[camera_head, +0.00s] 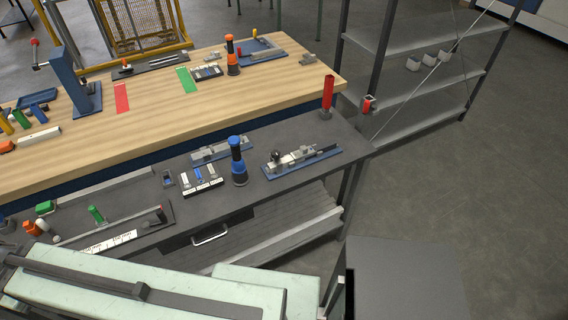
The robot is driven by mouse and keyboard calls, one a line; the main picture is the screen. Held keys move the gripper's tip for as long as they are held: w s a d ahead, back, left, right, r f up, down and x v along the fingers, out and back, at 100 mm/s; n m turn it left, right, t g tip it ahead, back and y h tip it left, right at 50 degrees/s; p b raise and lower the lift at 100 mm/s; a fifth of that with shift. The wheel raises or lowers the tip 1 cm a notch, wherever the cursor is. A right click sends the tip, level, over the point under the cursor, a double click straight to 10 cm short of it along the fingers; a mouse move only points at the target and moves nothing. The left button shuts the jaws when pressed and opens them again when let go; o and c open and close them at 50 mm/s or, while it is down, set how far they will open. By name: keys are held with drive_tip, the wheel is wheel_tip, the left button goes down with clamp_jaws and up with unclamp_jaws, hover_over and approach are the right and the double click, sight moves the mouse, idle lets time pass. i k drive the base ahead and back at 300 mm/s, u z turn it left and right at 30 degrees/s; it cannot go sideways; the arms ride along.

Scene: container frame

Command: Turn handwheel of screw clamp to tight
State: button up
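A grey metal clamp-like device on a blue base plate (302,161) sits on the right part of the dark near bench. A small dark round part (276,158) at its left end may be the handwheel; it is too small to tell how far it is turned. The gap between the jaws cannot be made out. My gripper is not in view.
A blue-and-black upright tool (238,162) stands just left of the device, with a block of white-labelled switches (201,181) beyond it. A red cylinder (327,93) stands at the bench's back right corner. A wooden bench (150,110) lies behind. Open floor (470,200) lies right.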

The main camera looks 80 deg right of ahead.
sight(276, 154)
drive_tip(key=z, duration=1.25)
drive_tip(key=k, duration=0.8)
drive_tip(key=z, duration=1.1)
drive_tip(key=i, duration=1.05)
drive_tip(key=k, duration=0.55)
drive_tip(key=u, duration=0.05)
